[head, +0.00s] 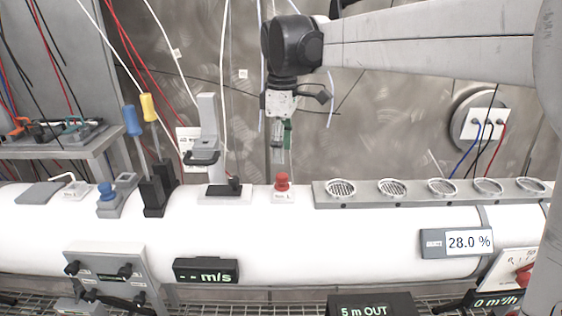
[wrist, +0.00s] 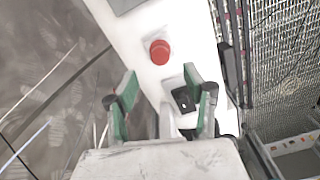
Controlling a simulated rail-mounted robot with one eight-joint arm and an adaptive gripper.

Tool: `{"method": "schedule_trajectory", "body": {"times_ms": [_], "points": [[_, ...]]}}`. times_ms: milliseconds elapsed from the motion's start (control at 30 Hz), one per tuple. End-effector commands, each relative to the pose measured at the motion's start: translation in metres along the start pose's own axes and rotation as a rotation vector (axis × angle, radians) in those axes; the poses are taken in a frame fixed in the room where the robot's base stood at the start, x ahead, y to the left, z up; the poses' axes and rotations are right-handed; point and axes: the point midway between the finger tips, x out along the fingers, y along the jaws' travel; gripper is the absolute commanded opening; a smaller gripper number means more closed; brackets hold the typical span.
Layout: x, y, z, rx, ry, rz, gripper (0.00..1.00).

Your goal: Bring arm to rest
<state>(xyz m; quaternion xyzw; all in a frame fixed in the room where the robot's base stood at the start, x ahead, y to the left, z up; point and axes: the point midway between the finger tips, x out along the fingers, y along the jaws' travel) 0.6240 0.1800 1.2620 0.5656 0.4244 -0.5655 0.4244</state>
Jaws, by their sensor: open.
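My gripper (head: 281,140) hangs from my arm near the middle of the head view, pointing down above the white pipe (head: 290,232). In the wrist view my gripper (wrist: 160,100) has its two green-edged fingers spread apart with nothing between them. A red knob (head: 282,181) on a small white base stands on the pipe below the gripper. The red knob also shows beyond the fingertips in the wrist view (wrist: 159,51). The gripper is apart from it.
A grey clamp-like stand (head: 207,140) rises left of the gripper. Blue-handled (head: 132,120) and yellow-handled (head: 148,107) tools stand upright in black holders further left. A grey rail with several round grilles (head: 391,188) lies to the right. Cables hang along the back wall.

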Motion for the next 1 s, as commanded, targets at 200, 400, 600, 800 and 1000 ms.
{"method": "schedule_trajectory", "body": {"times_ms": [200,400,600,800,1000], "points": [[-0.031,0.0,0.0,0.0,0.0,0.0,0.47],[-0.041,-0.003,0.005,0.015,0.004,0.006,0.47],[-0.034,-0.02,0.038,0.15,0.042,0.059,0.47],[-0.017,-0.048,0.086,0.358,0.108,0.136,0.47],[0.008,-0.08,0.129,0.563,0.184,0.206,0.47]]}}
